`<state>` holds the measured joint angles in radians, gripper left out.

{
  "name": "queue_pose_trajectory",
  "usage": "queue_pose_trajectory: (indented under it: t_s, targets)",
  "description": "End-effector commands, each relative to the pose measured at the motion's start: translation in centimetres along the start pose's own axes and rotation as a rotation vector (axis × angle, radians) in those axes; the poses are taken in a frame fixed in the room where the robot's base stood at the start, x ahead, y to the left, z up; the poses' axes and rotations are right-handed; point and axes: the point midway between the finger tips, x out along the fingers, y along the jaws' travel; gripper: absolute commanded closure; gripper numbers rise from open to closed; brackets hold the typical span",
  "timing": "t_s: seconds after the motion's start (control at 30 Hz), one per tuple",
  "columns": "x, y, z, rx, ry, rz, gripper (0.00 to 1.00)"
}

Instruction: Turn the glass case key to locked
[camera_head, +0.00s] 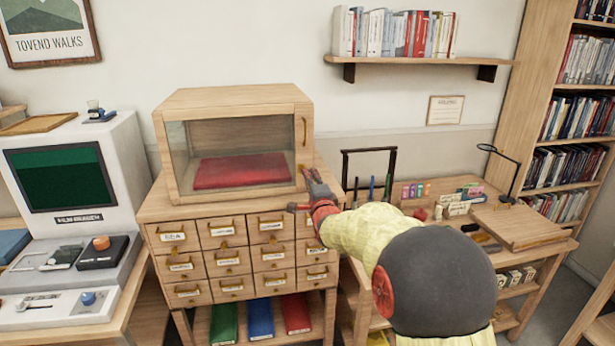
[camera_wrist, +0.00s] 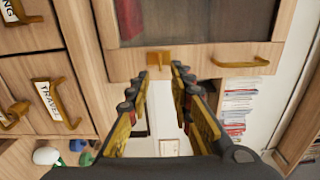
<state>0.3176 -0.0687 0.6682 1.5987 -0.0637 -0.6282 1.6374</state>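The glass case (camera_head: 232,100) is a wooden box with glass panes and a red cushion inside, standing on a drawer cabinet. In the wrist view, a small brass key (camera_wrist: 158,61) sits on the case's wooden front frame (camera_wrist: 205,55), in line with the brass handle (camera_wrist: 240,64). The key's flat head lies across the picture. My gripper (camera_wrist: 160,73) is open, its two fingertips just short of the key and either side of it. In the head view, my gripper (camera_head: 302,191) is at the case's right front edge. I cannot tell whether the fingers touch the key.
The cabinet's labelled drawers (camera_head: 227,230) have protruding brass pulls below and left of my gripper. A film reader (camera_head: 70,170) stands at the left. A desk (camera_head: 520,233) with stationery and a black frame (camera_head: 345,170) is at the right. A bookshelf hangs above.

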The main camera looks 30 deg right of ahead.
Motion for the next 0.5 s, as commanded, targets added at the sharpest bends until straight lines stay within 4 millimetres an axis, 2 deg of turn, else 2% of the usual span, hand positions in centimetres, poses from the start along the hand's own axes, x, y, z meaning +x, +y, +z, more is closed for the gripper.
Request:
queue_pose_trajectory:
  t_s: [0.2,0.33,0.5]
  targets:
    - [-4.2,0.0,0.0,0.0,0.0,0.0,0.78]
    - [-6.1,-0.1,0.0,0.0,0.0,-0.001,0.78]
    - [-7.6,0.0,0.0,0.0,0.0,0.0,0.78]
